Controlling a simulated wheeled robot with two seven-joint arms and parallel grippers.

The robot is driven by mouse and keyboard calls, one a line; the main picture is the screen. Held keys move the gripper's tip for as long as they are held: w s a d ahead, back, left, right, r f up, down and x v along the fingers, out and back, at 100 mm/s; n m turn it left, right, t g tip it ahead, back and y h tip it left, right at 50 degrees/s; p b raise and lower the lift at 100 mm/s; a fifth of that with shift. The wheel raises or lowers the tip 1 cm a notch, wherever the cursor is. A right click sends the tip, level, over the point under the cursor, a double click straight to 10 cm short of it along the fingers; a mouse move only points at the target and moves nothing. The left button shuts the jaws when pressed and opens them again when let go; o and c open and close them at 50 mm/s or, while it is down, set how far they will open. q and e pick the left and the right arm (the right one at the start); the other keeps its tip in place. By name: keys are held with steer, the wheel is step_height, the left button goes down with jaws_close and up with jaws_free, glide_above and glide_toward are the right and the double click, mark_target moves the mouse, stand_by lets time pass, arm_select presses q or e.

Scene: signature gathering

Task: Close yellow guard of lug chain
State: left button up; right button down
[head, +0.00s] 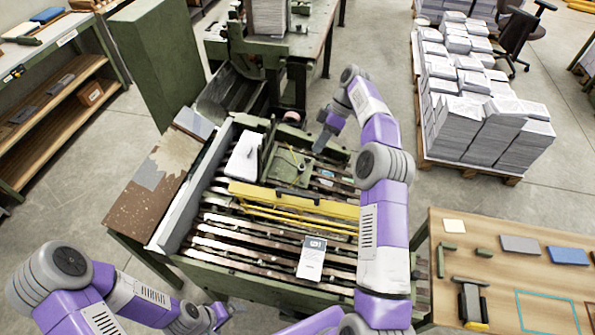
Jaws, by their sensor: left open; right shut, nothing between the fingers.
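The yellow guard (325,206) is a long yellow panel lying crosswise over the green machine bed, with a dark handle (298,195) near its middle. Thin yellow bars show along its near side. I cannot tell how far it is tilted. The lug chain (235,223) runs as dark metal rails across the bed. My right gripper (319,147) is shut and empty, above the far side of the bed beyond the guard. My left gripper (226,313) is open and empty at the near left edge of the machine, apart from the guard.
A white stack (244,157) and a labelled sheet (312,259) lie on the bed. A brown side table (145,195) adjoins it at left. A wooden workbench (500,285) stands at right. Paper stacks (490,127) on a pallet stand behind. Floor between them is clear.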

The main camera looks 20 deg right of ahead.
steer(key=s+a+f, duration=0.5)
steer(key=a+f, duration=0.2)
steer(key=f, duration=0.1)
steer(key=shift+a, duration=0.3)
steer(key=shift+s+f+b, duration=0.1)
steer(key=shift+s+b, duration=0.05)
steer(key=shift+b, duration=0.2)
